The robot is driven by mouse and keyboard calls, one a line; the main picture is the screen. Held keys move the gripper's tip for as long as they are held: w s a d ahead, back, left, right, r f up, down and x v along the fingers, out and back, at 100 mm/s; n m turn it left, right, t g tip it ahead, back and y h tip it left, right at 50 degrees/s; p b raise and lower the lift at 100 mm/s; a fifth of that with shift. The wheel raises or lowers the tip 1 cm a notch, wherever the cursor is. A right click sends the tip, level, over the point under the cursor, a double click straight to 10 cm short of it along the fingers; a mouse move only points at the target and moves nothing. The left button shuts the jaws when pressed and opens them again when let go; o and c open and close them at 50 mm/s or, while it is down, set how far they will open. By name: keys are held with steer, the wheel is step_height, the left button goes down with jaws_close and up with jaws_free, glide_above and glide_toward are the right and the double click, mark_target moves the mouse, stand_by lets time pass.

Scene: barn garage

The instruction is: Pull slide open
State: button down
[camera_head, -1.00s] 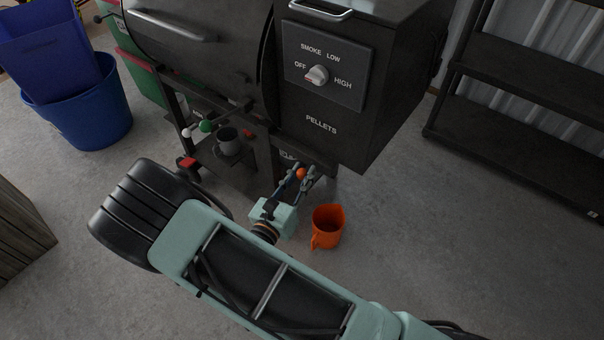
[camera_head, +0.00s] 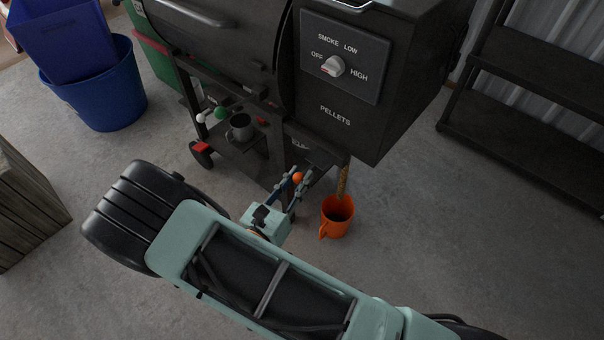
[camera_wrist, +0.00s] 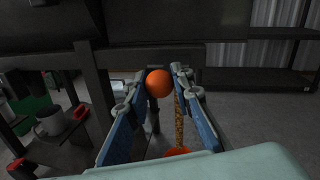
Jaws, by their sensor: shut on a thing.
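The slide's orange ball knob (camera_head: 298,178) is below the pellet hopper of the grill. My gripper (camera_head: 296,181) is shut on the knob. In the wrist view the knob (camera_wrist: 159,83) sits between the two fingertips (camera_wrist: 160,84). The slide's plate lies at the hopper's underside and is mostly hidden. A brown stream of pellets (camera_head: 342,182) falls from under the hopper into an orange mug (camera_head: 337,216) on the floor. The stream also shows in the wrist view (camera_wrist: 179,120), with the mug's rim (camera_wrist: 178,152) partly hidden by my gripper.
The black grill with its hopper (camera_head: 345,125) stands ahead. A grey mug (camera_head: 241,127) is on its lower shelf. A blue bin (camera_head: 98,95) stands at the left, a wooden crate (camera_head: 28,205) at the lower left, black shelves (camera_head: 530,110) at the right. Floor right of the mug is clear.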

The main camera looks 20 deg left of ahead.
steer(key=c, duration=1.7)
jaws_free()
steer(key=shift+s+a, duration=0.1)
steer(key=shift+s, duration=0.15)
steer(key=s, duration=0.4)
steer(key=s+a, duration=0.1)
steer(key=s, duration=0.3)
steer(key=s+a, duration=0.1)
steer(key=s, duration=0.2)
steer(key=shift+s+a, duration=0.2)
steer(key=shift+s, duration=0.2)
